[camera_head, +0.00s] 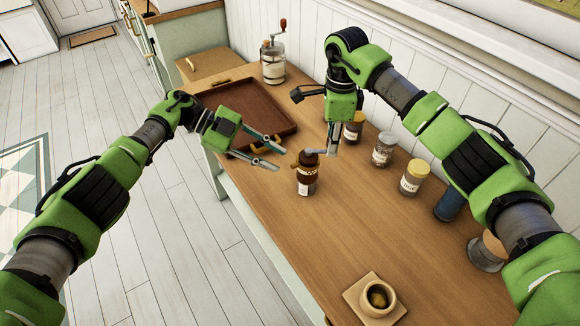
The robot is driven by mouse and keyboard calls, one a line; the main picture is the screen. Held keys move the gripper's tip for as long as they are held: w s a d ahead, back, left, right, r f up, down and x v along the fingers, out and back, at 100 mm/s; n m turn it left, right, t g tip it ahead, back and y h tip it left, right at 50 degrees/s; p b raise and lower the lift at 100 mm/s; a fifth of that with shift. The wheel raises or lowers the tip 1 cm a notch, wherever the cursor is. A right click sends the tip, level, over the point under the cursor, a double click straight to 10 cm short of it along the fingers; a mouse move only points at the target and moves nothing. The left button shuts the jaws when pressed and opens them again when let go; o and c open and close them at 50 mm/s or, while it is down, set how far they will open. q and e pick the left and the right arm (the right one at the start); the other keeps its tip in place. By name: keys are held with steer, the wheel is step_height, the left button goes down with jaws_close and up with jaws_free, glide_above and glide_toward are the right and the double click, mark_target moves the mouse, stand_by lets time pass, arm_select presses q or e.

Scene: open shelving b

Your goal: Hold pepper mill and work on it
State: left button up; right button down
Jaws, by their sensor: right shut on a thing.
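A dark brown pepper mill (307,181) with a pale label stands upright on the wooden counter (290,245). A thin grey part sticks out from its top to the right, toward my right gripper. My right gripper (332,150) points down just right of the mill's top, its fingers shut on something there. The held part is small and mostly hidden, and looks like the mill's grey crank. My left gripper (281,154) is open, its two fingers spread and pointing at the mill from the left. Its tips look apart from the mill.
A brown tray (238,95) lies behind my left gripper. A glass jar with a red-knobbed crank (273,68) stands at the back. Several jars, including a yellow-lidded one (412,182), line the wall. A small pot (378,298) sits in front. The counter's middle is clear.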

arm_select(q)
step_height(320, 180, down, 2)
steer(key=s+d+f+m+h, duration=0.1)
steer(key=s+d+m+h, duration=0.15)
steer(key=m, duration=0.25)
steer(key=m+t+h, duration=0.2)
steer(key=m+t, duration=0.9)
steer(key=m, duration=0.7)
glide_toward(291, 166)
steer(key=x, duration=0.8)
steer(key=shift+w+d+f, duration=0.1)
steer(key=shift+d, duration=0.15)
